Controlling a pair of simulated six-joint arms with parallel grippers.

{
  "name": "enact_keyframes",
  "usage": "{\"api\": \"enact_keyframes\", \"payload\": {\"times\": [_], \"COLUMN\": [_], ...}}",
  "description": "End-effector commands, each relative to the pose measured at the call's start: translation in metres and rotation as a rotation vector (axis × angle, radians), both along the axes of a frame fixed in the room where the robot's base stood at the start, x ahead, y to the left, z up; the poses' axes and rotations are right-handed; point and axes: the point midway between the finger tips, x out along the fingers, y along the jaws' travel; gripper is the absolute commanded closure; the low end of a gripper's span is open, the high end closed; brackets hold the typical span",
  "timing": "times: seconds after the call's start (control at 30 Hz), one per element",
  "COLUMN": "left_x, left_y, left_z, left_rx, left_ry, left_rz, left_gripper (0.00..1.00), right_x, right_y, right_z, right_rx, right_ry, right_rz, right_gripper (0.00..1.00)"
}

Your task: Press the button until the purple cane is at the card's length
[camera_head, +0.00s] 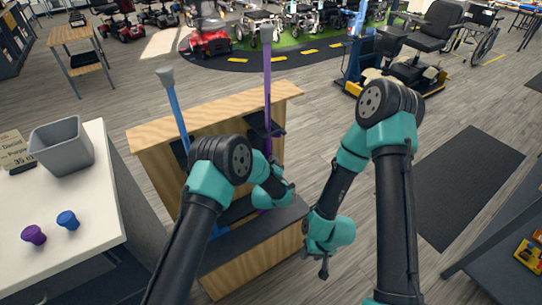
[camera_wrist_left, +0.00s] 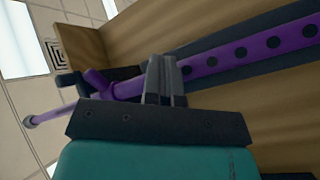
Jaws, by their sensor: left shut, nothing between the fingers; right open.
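The purple cane (camera_head: 268,85) stands upright at the wooden stand, with a grey top. Its shaft with a row of dark holes crosses the left wrist view (camera_wrist_left: 225,56). My left gripper (camera_head: 289,196) is shut and empty low beside this cane. Its fingertips (camera_wrist_left: 165,68) overlap the shaft in the left wrist view; I cannot tell whether they touch it. I cannot make out the button. The card (camera_head: 13,150) at the left edge is cut off; "Purple" and "35" show on it. My right gripper (camera_head: 323,268) is open and empty, to the right of the stand.
A blue cane (camera_head: 174,105) leans at the left of the wooden stand (camera_head: 160,165). A grey bin (camera_head: 62,146), a purple knob (camera_head: 34,235) and a blue knob (camera_head: 68,220) are on the white table (camera_head: 100,225). Floor is clear right of the stand.

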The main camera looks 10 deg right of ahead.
Motion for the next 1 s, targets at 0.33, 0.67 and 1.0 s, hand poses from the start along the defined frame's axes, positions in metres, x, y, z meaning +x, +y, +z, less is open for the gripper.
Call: {"api": "enact_keyframes", "payload": {"times": [0.33,0.67,1.0], "left_x": [0.004,0.000,-0.015], "left_y": [0.002,0.000,-0.006], "left_z": [0.002,0.003,0.003], "left_rx": [-0.001,-0.004,-0.001], "left_ry": [-0.003,-0.006,-0.003], "left_rz": [0.002,0.003,0.001], "left_gripper": [1.00,1.00,1.00], "right_x": [0.000,0.000,0.000], "right_y": [0.000,0.000,0.000], "right_z": [0.000,0.000,0.000], "right_rx": [0.000,0.000,0.000], "right_ry": [0.000,0.000,0.000], "right_rz": [0.000,0.000,0.000], "right_gripper": [0.57,0.57,0.57]}}
